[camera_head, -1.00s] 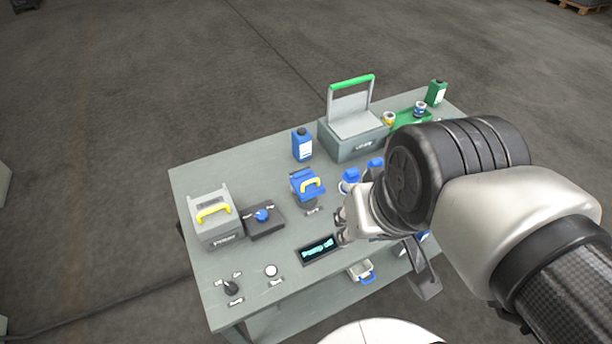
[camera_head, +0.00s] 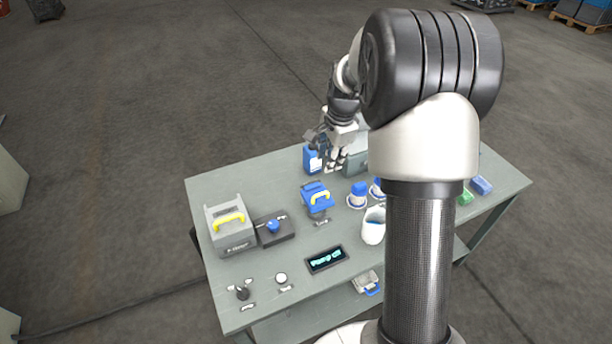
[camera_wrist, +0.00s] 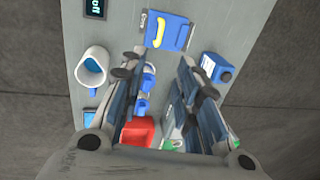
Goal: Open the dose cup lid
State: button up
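A blue lid with a yellow handle (camera_head: 317,194) sits closed on a small unit in the middle of the table; I take it for the dose cup lid, but its label is too small to read. The blue lid also shows at the top of the wrist view (camera_wrist: 180,38), ahead of my fingers. My gripper (camera_head: 335,167) is above the table, behind the blue lid and apart from it. In the wrist view my gripper (camera_wrist: 164,70) has its fingers spread wide with nothing held between them.
A grey box with a yellow handle (camera_head: 230,228) stands at the left. A blue bottle (camera_head: 312,160) is close to my gripper. A white jug (camera_head: 373,226) and a blue-capped jar (camera_head: 358,195) stand right of the lid. A display (camera_head: 326,260) lies in front. My arm hides the right side.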

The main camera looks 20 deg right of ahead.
jog(key=b, duration=0.5)
send_near(322, 190)
jog(key=f, duration=0.1)
jog(key=s+a+f, duration=0.2)
jog(key=f, duration=0.1)
jog(key=shift+s+a, duration=0.15)
jog(key=shift+s, duration=0.05)
jog(key=shift+c, duration=0.4)
grip_shut()
